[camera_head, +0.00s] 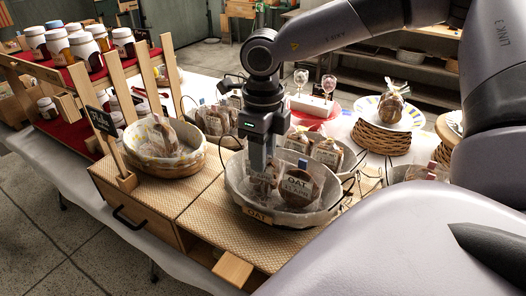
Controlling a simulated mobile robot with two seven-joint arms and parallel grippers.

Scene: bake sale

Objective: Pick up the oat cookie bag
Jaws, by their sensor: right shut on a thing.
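Several oat cookie bags (298,187), clear with brown cookies and printed OAT labels, stand in a round lined basket (240,190) with a small OAT tag on its front. My right gripper (262,172) points straight down into this basket from above. It is shut on an oat cookie bag (262,188) at the left side of the basket. The gripper hides the top of that bag. I cannot tell whether the bag is lifted off the basket floor. My left gripper is not in view.
A shelf with jars (85,50) is at the far left. More bags (328,152) stand just behind, and a plate on a wicker stand (385,130) is at the back right.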

